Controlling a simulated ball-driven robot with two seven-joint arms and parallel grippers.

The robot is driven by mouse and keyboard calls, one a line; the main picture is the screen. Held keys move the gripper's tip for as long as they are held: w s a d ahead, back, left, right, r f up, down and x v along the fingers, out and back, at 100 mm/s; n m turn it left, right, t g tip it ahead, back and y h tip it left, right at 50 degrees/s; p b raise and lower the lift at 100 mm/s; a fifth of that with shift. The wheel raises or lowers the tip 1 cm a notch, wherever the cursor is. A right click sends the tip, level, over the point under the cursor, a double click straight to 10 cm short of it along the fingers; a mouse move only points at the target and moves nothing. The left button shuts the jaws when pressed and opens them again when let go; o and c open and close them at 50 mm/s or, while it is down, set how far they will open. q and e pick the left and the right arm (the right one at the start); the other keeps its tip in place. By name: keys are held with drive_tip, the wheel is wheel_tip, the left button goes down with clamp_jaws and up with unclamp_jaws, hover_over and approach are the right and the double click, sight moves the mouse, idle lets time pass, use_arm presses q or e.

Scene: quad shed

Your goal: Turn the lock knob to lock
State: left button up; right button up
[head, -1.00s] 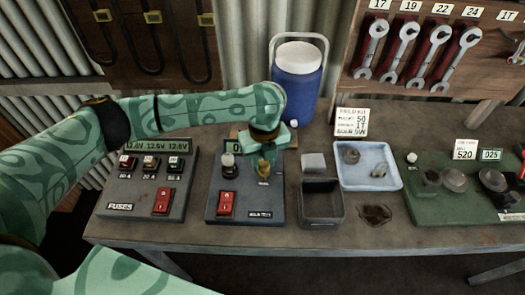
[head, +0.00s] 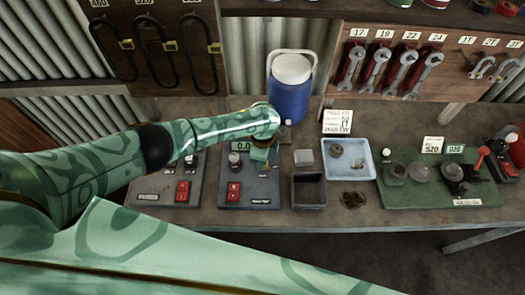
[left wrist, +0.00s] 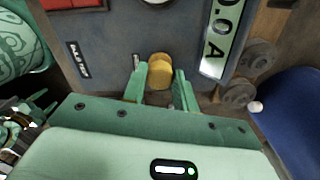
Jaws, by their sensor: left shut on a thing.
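A brass-coloured round knob (left wrist: 160,70) sits on a dark grey panel box, seen in the left wrist view. My left gripper (left wrist: 161,90) is shut on it, with one green finger on each side. In the head view the left gripper (head: 262,158) is at the upper right of the grey panel (head: 258,188), pointing down, and it hides most of the knob. My right gripper is not seen.
Left of the panel is a fuse box (head: 150,190). To the right are an open dark bin (head: 308,191), a pale tray (head: 362,170) and a green board (head: 425,199) with knobs. A blue cooler (head: 288,95) stands close behind the gripper.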

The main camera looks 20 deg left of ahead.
use_arm(q)
drive_tip(key=shift+n+p, duration=1.4)
drive_tip(key=shift+n, duration=0.8)
drive_tip(key=o, duration=1)
drive_tip(key=shift+c, duration=0.2)
drive_tip(key=shift+r, duration=0.1)
wheel_tip(320, 180, up, 16)
drive_tip(key=p, duration=0.7)
